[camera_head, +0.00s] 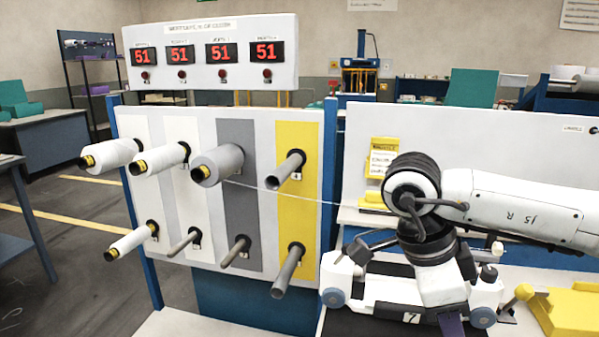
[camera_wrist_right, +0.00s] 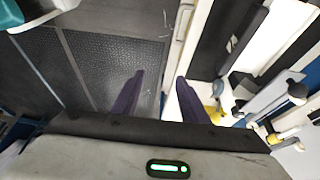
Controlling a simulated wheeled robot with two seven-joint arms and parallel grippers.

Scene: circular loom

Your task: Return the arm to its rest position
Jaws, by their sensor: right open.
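My right arm (camera_head: 520,205) comes in from the right in the head view and bends down at its dark elbow-like joint. Its gripper (camera_head: 451,322) points downward at the bottom edge, where only part of a dark finger shows. In the right wrist view the two dark purple fingers of the gripper (camera_wrist_right: 157,95) stand apart with nothing between them. My left gripper is not in view.
A peg panel (camera_head: 203,120) holds white spools (camera_head: 110,154) and a grey spool (camera_head: 218,164); other pegs are bare. A thread runs from the grey spool towards my right arm. A yellow block (camera_head: 570,312) lies at lower right. A display (camera_head: 215,80) stands above.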

